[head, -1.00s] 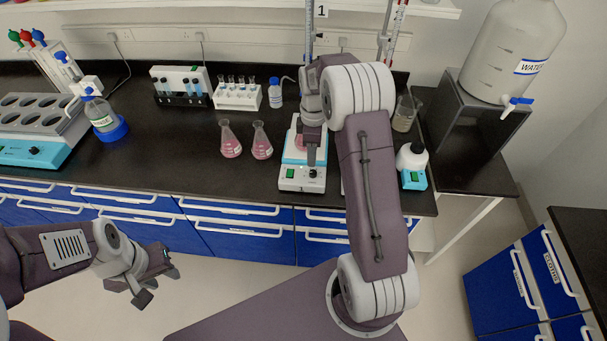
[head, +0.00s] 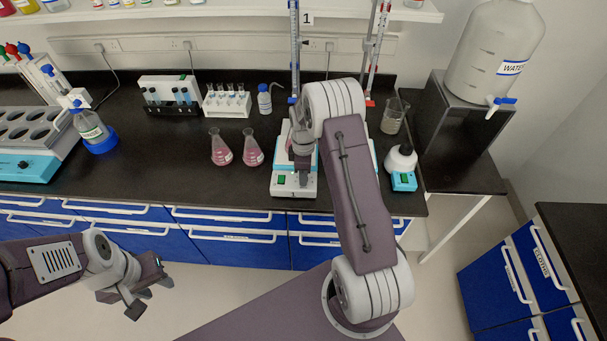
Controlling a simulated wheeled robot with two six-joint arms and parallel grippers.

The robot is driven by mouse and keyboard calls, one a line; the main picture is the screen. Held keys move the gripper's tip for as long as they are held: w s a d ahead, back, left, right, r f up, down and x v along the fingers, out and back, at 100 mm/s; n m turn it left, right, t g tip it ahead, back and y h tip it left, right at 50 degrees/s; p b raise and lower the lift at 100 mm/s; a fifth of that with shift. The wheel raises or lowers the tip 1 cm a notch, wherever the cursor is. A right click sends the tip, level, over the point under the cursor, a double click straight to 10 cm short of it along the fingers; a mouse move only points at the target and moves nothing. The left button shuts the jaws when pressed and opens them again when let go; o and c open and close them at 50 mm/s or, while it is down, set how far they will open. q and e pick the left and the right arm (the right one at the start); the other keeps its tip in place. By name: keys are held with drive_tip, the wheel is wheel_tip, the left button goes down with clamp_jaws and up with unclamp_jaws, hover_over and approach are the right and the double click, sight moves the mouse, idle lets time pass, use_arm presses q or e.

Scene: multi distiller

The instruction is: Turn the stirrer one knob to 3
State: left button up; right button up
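Stirrer one (head: 282,188) is a white and light-blue unit with a green switch on its front panel, near the bench's front edge. My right gripper (head: 303,178) points down at its front panel, at or just above where the knob sits. The knob is hidden behind the fingers, so its setting cannot be read. Whether the fingers touch or grip it is too small to tell. My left gripper (head: 146,290) hangs low in front of the blue drawers, away from the bench, with its fingers apart and nothing between them.
Two flasks of pink liquid (head: 220,150) stand left of the stirrer. A burette (head: 294,50) rises behind it. My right arm partly hides a second stirrer to the right.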

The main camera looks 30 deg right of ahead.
clamp_jaws()
drive_tip(key=m, duration=0.5)
drive_tip(key=shift+m+p, duration=0.3)
drive_tip(key=m, duration=0.6)
drive_tip(key=shift+s+f, duration=0.1)
drive_tip(key=m, duration=0.6)
drive_tip(key=shift+m+p, duration=0.3)
drive_tip(key=m, duration=0.5)
drive_tip(key=shift+s+f, duration=0.1)
drive_tip(key=shift+m, duration=0.4)
